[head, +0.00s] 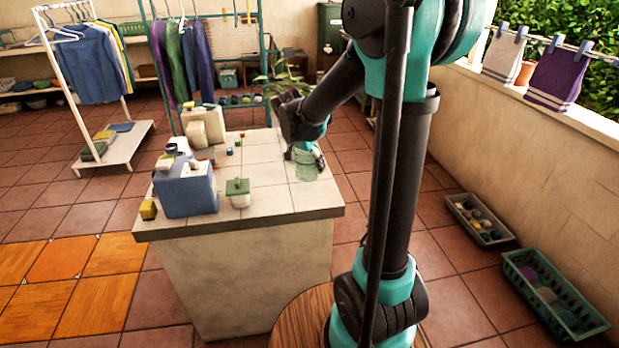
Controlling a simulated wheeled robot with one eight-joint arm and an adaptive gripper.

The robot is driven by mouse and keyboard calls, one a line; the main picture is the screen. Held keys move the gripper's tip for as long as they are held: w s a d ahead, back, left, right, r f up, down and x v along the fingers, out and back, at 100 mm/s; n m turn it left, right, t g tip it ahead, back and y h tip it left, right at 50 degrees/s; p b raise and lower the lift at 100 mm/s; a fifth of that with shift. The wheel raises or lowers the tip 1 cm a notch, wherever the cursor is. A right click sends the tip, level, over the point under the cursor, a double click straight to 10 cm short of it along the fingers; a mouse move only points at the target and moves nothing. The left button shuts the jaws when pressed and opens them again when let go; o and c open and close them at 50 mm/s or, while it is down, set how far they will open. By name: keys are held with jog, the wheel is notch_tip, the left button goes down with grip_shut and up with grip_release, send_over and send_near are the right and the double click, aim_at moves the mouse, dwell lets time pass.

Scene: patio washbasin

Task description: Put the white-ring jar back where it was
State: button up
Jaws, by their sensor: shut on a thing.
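My gripper (305,158) is over the right part of the pale tiled counter (267,172). It is shut on a pale green, see-through jar (306,173), which I take to be the white-ring jar. The jar looks upright, at or just above the counter top; I cannot tell whether it touches. The fingers cover its upper part, and no white ring can be made out at this size.
On the counter stand a blue box (186,194), a white pot with a green lid (239,196), a beige appliance (204,127) and several small coloured blocks. The counter's front right is clear. Crates (548,291) line the right wall.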

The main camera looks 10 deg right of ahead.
aim_at(301, 155)
jog(key=shift+f, duration=2.7)
jog(key=shift+f, duration=0.1)
jog(key=o, duration=1.6)
jog(key=v, duration=1.1)
jog(key=shift+s+a+r, duration=0.1)
jog(key=shift+s+r, duration=0.15)
jog(key=shift+r, duration=0.2)
jog(key=s+d+f+n+y, duration=0.1)
jog(key=s+d+f+n, duration=0.2)
jog(key=s+f, duration=0.3)
jog(key=s+d+f+n+t+y, duration=0.1)
jog(key=s+f+n, duration=0.5)
jog(key=s, duration=0.7)
jog(key=shift+s+d+f+y, duration=0.25)
jog(key=shift+d+f+y, duration=0.3)
jog(key=shift+d, duration=0.5)
